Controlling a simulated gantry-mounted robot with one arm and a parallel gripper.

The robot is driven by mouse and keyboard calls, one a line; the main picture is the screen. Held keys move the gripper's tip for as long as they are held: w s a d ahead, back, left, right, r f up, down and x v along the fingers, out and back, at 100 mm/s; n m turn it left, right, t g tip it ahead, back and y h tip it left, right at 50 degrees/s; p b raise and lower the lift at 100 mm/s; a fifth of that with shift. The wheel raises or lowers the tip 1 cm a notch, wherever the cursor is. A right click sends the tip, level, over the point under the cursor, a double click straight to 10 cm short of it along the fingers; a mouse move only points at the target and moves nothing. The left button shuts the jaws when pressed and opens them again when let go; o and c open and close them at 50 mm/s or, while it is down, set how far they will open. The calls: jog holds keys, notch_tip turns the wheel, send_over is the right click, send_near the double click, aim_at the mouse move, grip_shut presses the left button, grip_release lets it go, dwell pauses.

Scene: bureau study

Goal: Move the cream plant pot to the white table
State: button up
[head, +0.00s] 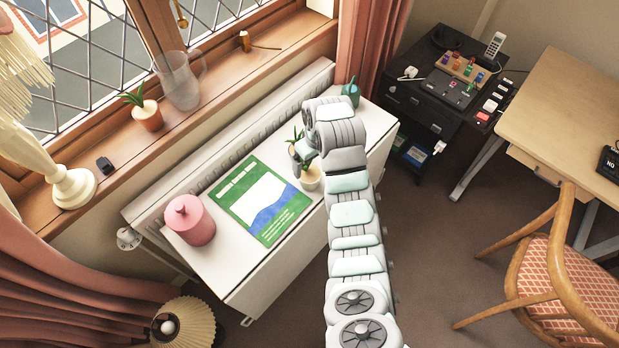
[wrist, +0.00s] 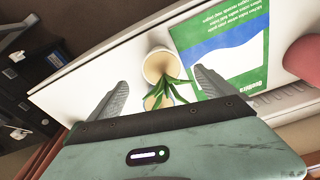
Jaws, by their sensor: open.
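The cream plant pot (head: 310,179) stands on the white table (head: 218,267) under the window, beside the right edge of a green book. Green leaves show at the pot. My gripper (head: 303,160) is over the table at the pot, and my wrist hides part of that area. In the wrist view, the open fingers of my gripper (wrist: 160,77) lie on either side of a round cream pot (wrist: 157,64) and green leaves. A smaller tan round shape shows below it; I cannot tell whether it is a second pot. Contact with the fingers is unclear.
On the table are the green-and-white book (head: 262,203), a pink lidded jar (head: 190,220) and a dark green item (head: 351,91). The window sill holds a terracotta pot (head: 147,117), a glass jug (head: 180,85) and a lamp. A radiator runs behind the table.

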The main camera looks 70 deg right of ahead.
aim_at(310, 173)
jog(key=shift+w+d+f+p, duration=0.1)
jog(key=shift+w+f+p, duration=0.2)
jog(key=shift+f, duration=1.2)
jog(key=shift+w+d+f+p, duration=0.15)
jog(key=shift+f+p, duration=0.2)
jog(key=shift+f, duration=1.1)
jog(key=shift+w+a+f+p, duration=0.1)
jog(key=shift+w+f+p, duration=0.2)
jog(key=shift+f, duration=1.2)
jog(key=shift+r, duration=0.1)
jog(key=c, duration=1.9)
